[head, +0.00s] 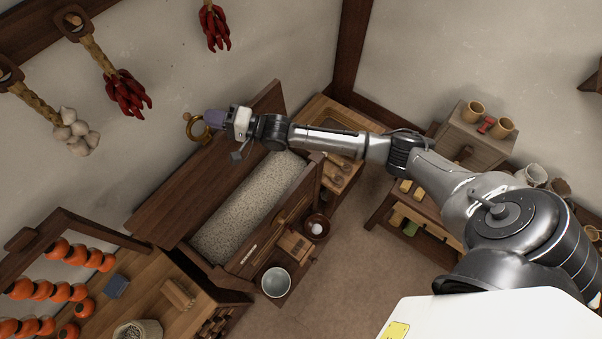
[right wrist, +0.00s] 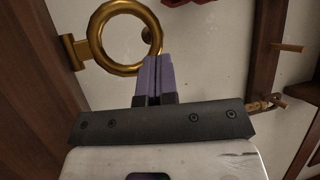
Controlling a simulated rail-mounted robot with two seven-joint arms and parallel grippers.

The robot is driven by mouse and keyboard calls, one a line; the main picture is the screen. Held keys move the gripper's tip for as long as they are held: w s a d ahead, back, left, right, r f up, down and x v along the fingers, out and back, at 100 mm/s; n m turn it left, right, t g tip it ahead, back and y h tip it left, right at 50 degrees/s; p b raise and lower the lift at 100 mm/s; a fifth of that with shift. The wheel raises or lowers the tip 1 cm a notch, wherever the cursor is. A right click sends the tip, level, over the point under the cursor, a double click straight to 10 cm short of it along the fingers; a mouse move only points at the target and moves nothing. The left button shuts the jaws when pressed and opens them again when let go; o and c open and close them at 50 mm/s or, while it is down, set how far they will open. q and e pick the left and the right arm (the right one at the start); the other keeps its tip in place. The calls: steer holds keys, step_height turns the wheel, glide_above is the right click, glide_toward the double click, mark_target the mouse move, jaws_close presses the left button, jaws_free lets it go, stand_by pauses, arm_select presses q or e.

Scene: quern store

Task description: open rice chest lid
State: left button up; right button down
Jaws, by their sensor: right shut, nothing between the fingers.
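The rice chest (head: 292,205) stands against the wall in the head view, full of pale grain (head: 245,205). Its dark wooden lid (head: 190,195) is raised and leans back toward the wall. A brass ring handle (head: 194,127) is at the lid's upper edge, and it shows large in the right wrist view (right wrist: 92,38). My right gripper (head: 214,119) is beside the ring. Its purple fingers (right wrist: 154,78) are closed together with nothing between them, their tips close to the ring's lower right edge. I cannot tell if they touch it. My left gripper is not in view.
A wooden counter (head: 160,312) with persimmons hung beside it stands at lower left. A grey bowl (head: 276,282) sits in front of the chest. A low shelf (head: 425,215) and cabinet with cups are at right. Chillies (head: 126,92) and garlic hang on the wall. The floor between is clear.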

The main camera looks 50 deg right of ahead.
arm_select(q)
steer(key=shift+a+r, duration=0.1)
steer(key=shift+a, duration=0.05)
arm_select(e)
steer(key=shift+s, duration=0.1)
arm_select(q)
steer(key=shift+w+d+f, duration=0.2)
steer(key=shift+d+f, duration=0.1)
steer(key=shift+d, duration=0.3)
arm_select(e)
steer(key=s+d+r, duration=0.1)
steer(key=s+d, duration=0.6)
steer(key=s, duration=0.5)
